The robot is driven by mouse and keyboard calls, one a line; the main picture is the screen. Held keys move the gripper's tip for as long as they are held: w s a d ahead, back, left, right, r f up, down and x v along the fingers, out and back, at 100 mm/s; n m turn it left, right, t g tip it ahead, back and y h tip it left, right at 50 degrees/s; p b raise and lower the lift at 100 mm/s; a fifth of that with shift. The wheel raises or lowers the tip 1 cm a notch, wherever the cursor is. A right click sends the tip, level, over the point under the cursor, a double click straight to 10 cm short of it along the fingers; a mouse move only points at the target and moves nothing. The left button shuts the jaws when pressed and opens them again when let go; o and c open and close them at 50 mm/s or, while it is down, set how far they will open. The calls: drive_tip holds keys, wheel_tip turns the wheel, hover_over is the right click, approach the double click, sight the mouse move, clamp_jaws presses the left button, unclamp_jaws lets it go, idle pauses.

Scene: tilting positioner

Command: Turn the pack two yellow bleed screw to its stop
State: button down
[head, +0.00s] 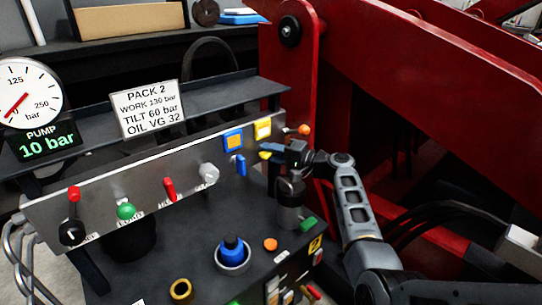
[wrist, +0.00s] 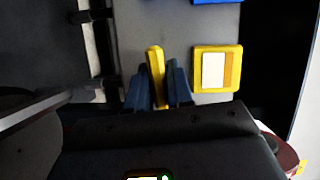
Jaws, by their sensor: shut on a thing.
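The yellow bleed screw (head: 265,154) is a small bar handle on the grey panel, right of the blue handle (head: 241,165). In the wrist view the yellow bleed screw (wrist: 155,72) stands lengthwise between the dark fingers of my gripper (wrist: 157,88). My gripper (head: 275,156) is shut on it in the head view too, at the right end of the panel. The fingers hide the screw's base, and its stop cannot be made out. The sign reading PACK 2 (head: 150,108) stands on the shelf behind.
A yellow-framed square (wrist: 217,69) sits right of the screw. An orange knob (head: 304,130) is at the panel's right end. Red, green and white controls line the panel's left. A red machine arm (head: 400,70) rises at right. The pump display (head: 46,141) reads 10 bar.

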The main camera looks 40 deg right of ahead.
drive_tip(key=shift+f+m, duration=0.1)
drive_tip(key=shift+m, duration=0.4)
drive_tip(key=c, duration=1.1)
unclamp_jaws()
drive_tip(key=shift+v, duration=3.9)
drive_tip(key=shift+d+f, duration=0.1)
drive_tip(key=shift+f, duration=0.05)
